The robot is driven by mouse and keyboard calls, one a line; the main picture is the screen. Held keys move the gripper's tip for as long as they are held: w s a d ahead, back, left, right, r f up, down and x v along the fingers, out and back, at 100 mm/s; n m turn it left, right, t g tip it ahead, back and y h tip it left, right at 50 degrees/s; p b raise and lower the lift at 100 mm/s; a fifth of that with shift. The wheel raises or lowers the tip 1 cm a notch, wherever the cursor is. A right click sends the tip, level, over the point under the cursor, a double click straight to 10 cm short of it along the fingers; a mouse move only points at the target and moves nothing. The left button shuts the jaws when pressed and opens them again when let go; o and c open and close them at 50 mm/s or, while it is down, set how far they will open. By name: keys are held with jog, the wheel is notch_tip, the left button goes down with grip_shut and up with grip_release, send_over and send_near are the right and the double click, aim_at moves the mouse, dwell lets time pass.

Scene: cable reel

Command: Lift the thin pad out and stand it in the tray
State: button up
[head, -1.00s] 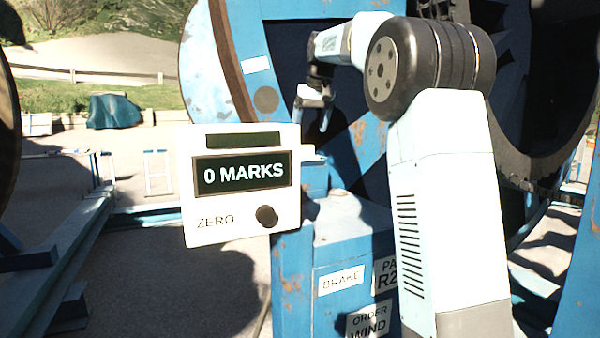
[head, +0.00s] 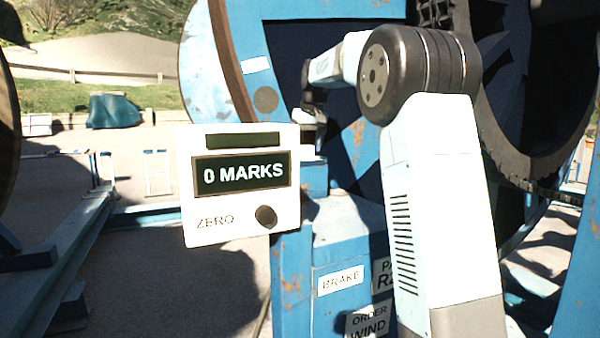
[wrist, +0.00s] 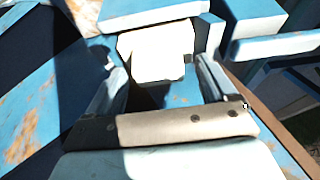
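In the wrist view my gripper (wrist: 158,72) has its two fingers spread wide apart. A pale cream block (wrist: 157,45) lies beyond and between the fingertips; I cannot tell whether it is the thin pad or whether a finger touches it. Dark shadow and rusty blue metal show between the block and my palm. In the head view my gripper (head: 309,118) is small and dark, just above and behind the right edge of the display box, in front of the big blue reel. I cannot make out the tray in either view.
The white display box (head: 240,185) reads 0 MARKS. The blue brake cabinet (head: 335,315) stands below it. In the wrist view blue slabs (wrist: 150,10) and (wrist: 275,46) a blue bar lie close around the fingers. Open ground (head: 170,285) is at the left.

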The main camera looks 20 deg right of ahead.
grip_shut()
dwell(0.6)
jog(key=shift+r, duration=0.1)
